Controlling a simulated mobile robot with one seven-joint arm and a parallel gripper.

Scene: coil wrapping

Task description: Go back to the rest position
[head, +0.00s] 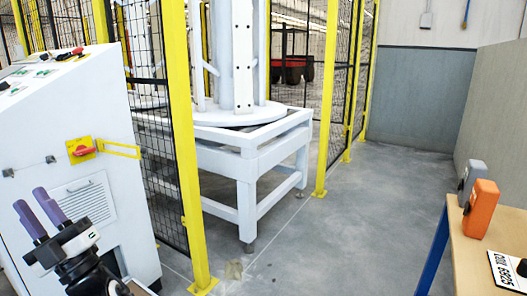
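My gripper (30,198) is at the lower left, in front of the white control cabinet (75,125). Its two purple fingers point up and to the left, with a gap between them. I see nothing held between them. The dark wrist below them runs out of the bottom of the picture.
The cabinet has a red and yellow switch (80,150). Yellow posts (187,150) with black mesh enclose a white machine frame (245,185). A wooden table (480,262) at the right holds an orange device (480,208) and a grey one (472,180). The floor between is clear.

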